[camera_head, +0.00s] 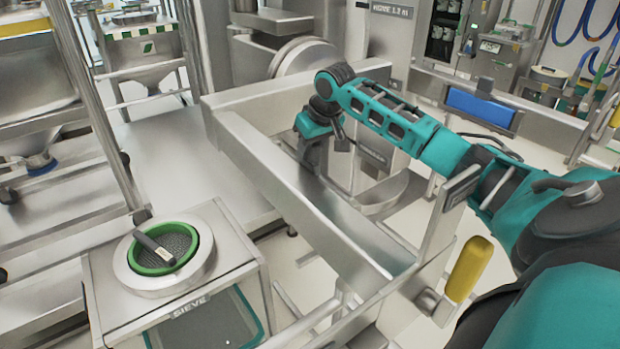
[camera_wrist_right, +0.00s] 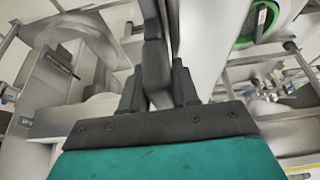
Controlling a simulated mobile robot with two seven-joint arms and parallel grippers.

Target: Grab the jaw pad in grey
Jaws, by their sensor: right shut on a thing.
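My right gripper (camera_head: 316,158) reaches down behind the long steel channel (camera_head: 300,190) near the middle of the head view. In the right wrist view its dark fingers (camera_wrist_right: 156,62) are close together, shut on a narrow dark grey piece that I take for the grey jaw pad (camera_wrist_right: 152,18). The outline of this piece is hard to separate from the fingers. In the head view the channel and the gripper hide the pad. My left gripper is not in view.
A steel sieve stand (camera_head: 120,312) with a green-rimmed sieve (camera_head: 150,268) is at lower left. A yellow handle (camera_head: 468,268) stands out below my right arm. The steel channel lies close beside the gripper.

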